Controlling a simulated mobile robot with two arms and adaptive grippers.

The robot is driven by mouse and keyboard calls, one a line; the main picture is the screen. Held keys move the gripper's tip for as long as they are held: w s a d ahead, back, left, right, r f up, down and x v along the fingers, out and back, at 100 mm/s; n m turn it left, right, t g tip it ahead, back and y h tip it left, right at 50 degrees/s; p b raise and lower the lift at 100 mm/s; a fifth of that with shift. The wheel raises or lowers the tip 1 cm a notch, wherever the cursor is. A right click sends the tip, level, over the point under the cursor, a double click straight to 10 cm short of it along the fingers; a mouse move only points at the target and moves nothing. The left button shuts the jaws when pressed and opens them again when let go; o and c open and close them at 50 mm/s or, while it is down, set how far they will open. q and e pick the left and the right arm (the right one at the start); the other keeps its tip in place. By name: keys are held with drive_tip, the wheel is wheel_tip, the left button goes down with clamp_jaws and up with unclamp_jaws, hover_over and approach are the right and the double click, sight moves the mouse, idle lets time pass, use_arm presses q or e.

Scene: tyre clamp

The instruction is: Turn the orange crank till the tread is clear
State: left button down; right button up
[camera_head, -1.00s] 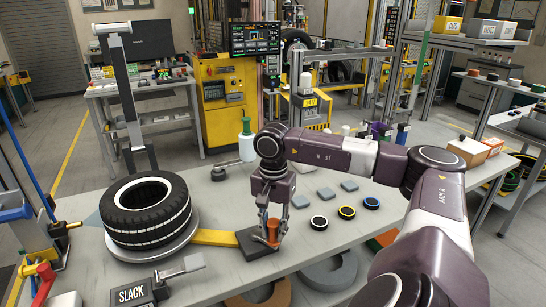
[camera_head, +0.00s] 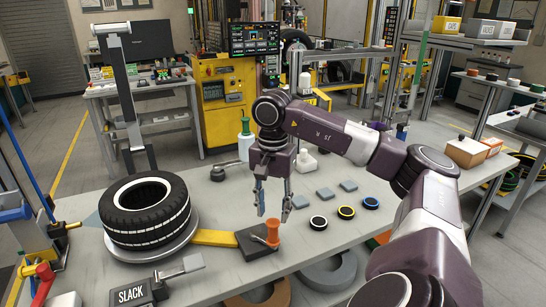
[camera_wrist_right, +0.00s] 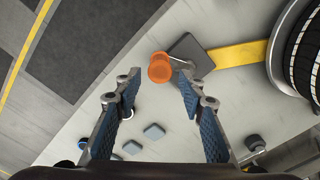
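The orange crank handle (camera_head: 272,232) stands upright on a dark block (camera_head: 254,243) at the front edge of the bench. It also shows in the right wrist view (camera_wrist_right: 160,68). My right gripper (camera_head: 273,208) is open and empty, pointing down above and slightly behind the handle. In the right wrist view, the handle shows beyond and between the open fingertips (camera_wrist_right: 158,88). A black tyre (camera_head: 122,226) with white bands lies flat on a round grey plate (camera_head: 150,252). A yellow bar (camera_head: 215,237) joins the plate and the block. My left gripper is not in view.
A black sign reading SLACK (camera_head: 131,295) stands in front of the tyre, beside a grey lever (camera_head: 180,268). Several small discs and grey squares (camera_head: 326,193) lie right of the gripper. A green-capped bottle (camera_head: 246,145) stands behind. A tall grey post (camera_head: 128,100) rises behind the tyre.

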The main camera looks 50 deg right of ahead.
drive_tip(key=shift+r, duration=2.5)
